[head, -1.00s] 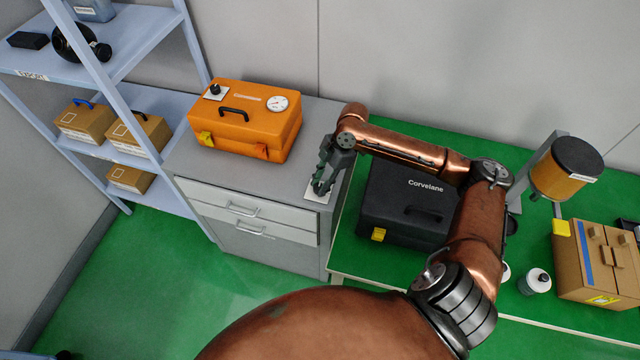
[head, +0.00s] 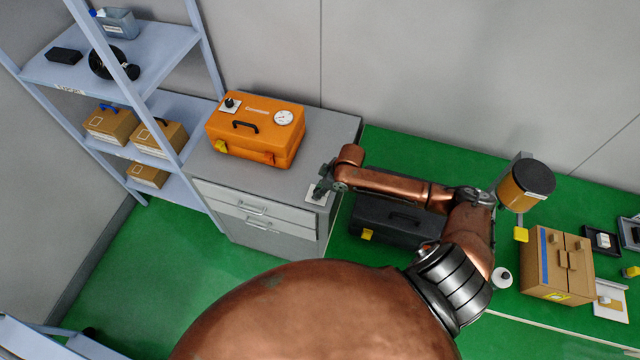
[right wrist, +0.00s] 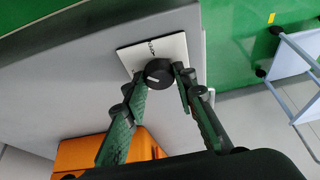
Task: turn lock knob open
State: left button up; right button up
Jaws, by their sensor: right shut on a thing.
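The lock knob (right wrist: 158,73) is a small round black knob with a pale mark on its face, on a white square plate (right wrist: 130,58) with black lettering. In the right wrist view, the two fingers of my right gripper (right wrist: 159,76) stand on either side of the knob and are shut on it. In the head view, my right gripper (head: 319,189) is at the plate (head: 311,196) on the front right corner of the grey cabinet top, and it hides the knob. My left gripper is in neither view.
An orange case (head: 257,146) with a gauge stands on the grey cabinet (head: 207,178) left of my gripper. A black case (head: 385,232) sits on the green surface under my right arm. Blue-grey shelves (head: 183,50) stand at the left.

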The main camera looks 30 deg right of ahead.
jog(key=m+p, duration=0.2)
jog(key=p, duration=0.1)
jog(key=m+h+p, duration=0.1)
jog(key=m+p, duration=0.1)
jog(key=m+t+h+p, duration=0.1)
jog(key=m+p, duration=0.1)
jog(key=p, duration=0.1)
jog(key=shift+s+a+r+p, duration=0.15)
jog(key=shift+s+a+p, duration=0.05)
jog(key=shift+a+p, duration=0.1)
jog(key=shift+f+m+h+p, duration=0.2)
jog(key=shift+m+h+p, duration=0.5)
jog(key=shift+m+p, duration=0.8)
jog(key=o, duration=1.2)
jog(key=shift+w+d, duration=0.1)
jog(key=shift+c, duration=0.2)
jog(key=shift+r, duration=0.1)
jog(key=v, duration=1.2)
